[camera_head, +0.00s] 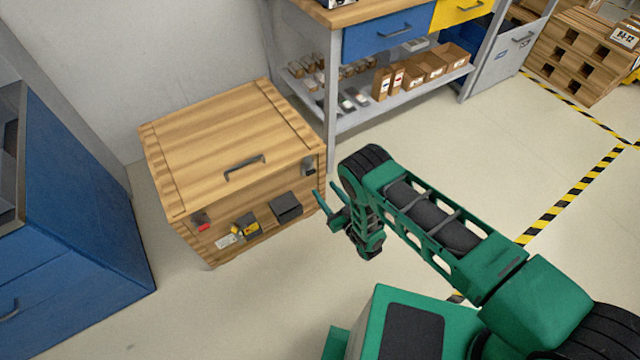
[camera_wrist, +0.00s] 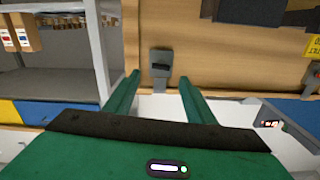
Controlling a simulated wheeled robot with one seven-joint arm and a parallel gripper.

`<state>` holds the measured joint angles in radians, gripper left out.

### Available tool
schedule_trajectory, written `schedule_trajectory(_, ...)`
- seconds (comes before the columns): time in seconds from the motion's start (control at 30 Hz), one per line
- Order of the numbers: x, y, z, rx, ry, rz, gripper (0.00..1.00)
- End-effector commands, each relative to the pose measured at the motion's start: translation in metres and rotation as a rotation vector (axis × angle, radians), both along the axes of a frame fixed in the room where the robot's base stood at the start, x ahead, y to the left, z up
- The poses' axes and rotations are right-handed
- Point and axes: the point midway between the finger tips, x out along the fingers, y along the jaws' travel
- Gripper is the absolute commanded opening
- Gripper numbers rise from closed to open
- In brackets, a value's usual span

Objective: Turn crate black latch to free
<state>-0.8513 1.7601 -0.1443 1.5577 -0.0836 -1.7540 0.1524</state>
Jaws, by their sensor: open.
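The wooden crate (camera_head: 225,140) stands on the floor at the left, with its lid closed. A small black latch (camera_head: 308,166) sits at the right end of its front, near the lid edge. The black latch (camera_wrist: 161,62) also shows in the wrist view, on the wood between and just beyond my fingertips. My gripper (camera_head: 328,200) is open and empty, just in front of the crate's right front corner, its fingers toward the latch. The fingers of my gripper (camera_wrist: 159,80) straddle the latch in that picture; I cannot tell whether they touch it.
A second fitting with a red part (camera_head: 203,227) is on the crate's left front. A dark box (camera_head: 285,207) and a yellow item (camera_head: 246,225) jut from the front. A metal handle (camera_head: 246,166) is on the lid. A workbench leg (camera_head: 330,120) stands close to the right.

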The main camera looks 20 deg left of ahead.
Motion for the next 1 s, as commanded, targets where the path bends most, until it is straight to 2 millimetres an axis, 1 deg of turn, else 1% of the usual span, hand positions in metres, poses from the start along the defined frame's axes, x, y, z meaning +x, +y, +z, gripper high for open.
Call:
schedule_trajectory(0.1, -0.011, -0.013, -0.001, -0.002, 0.001, 0.0, 0.5)
schedule_trajectory(0.2, -0.016, -0.019, 0.0, -0.001, 0.001, 0.0, 0.5)
schedule_trajectory(0.43, -0.019, -0.023, 0.0, 0.001, -0.001, 0.0, 0.5)
schedule_trajectory(0.87, -0.018, -0.023, 0.0, 0.0, 0.0, -0.001, 0.5)
schedule_trajectory(0.97, -0.008, -0.022, 0.006, -0.011, 0.003, -0.013, 0.5)
schedule_trajectory(1.0, 0.0, -0.022, 0.011, -0.019, 0.006, -0.022, 0.5)
